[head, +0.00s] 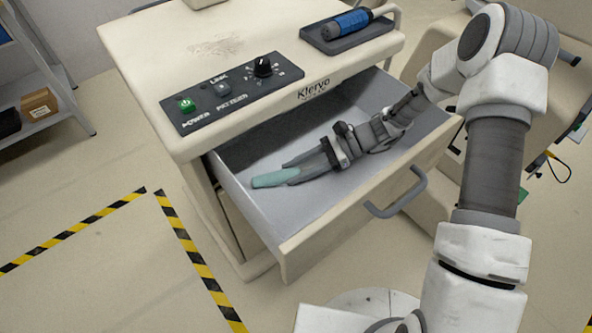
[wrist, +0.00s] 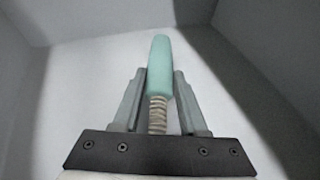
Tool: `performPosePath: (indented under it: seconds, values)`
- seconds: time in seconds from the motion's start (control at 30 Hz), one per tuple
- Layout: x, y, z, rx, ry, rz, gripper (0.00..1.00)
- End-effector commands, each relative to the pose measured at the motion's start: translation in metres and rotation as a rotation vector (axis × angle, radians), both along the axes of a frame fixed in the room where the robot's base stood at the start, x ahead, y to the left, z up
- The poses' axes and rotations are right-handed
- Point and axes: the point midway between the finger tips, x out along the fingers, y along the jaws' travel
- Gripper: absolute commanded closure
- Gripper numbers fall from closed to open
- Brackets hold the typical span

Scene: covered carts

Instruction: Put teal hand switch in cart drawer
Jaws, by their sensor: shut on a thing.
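The teal hand switch (head: 275,178) is between the fingers of my gripper (head: 300,168), inside or just over the open cart drawer (head: 240,197). In the wrist view, the teal switch (wrist: 160,68) points away from my gripper (wrist: 160,85), with a ribbed, pale section running back between the fingers. My gripper is shut on it. The drawer's pale floor and walls surround the switch in the wrist view. I cannot tell whether the switch touches the drawer floor. The drawer is pulled out from the cart (head: 140,60), with a grey handle (head: 397,197) on its front.
The cart top carries a control panel (head: 232,92) with a green button and a knob, and a dark tray (head: 345,37) holding a blue cylinder (head: 348,22). A shelf with a cardboard box (head: 39,103) stands at left. The striped-tape floor at left is clear.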

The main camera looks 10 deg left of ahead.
Motion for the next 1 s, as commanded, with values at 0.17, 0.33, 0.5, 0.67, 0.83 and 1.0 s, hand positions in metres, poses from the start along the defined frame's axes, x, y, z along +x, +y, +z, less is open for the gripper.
performPosePath:
  seconds: [0.17,0.33,0.5,0.67,0.83,1.0]
  values:
    - [0.0,0.0,0.001,0.0,-0.001,0.0,1.0]
    - [0.0,0.0,-0.001,0.0,-0.001,0.0,0.4]
    - [0.0,0.0,-0.001,0.0,-0.001,0.0,0.28]
    - [0.0,0.0,0.0,0.0,-0.001,0.0,0.28]
    - [0.006,-0.009,0.007,-0.001,-0.003,-0.002,0.28]
    - [0.018,-0.034,0.019,0.0,-0.002,-0.002,0.28]
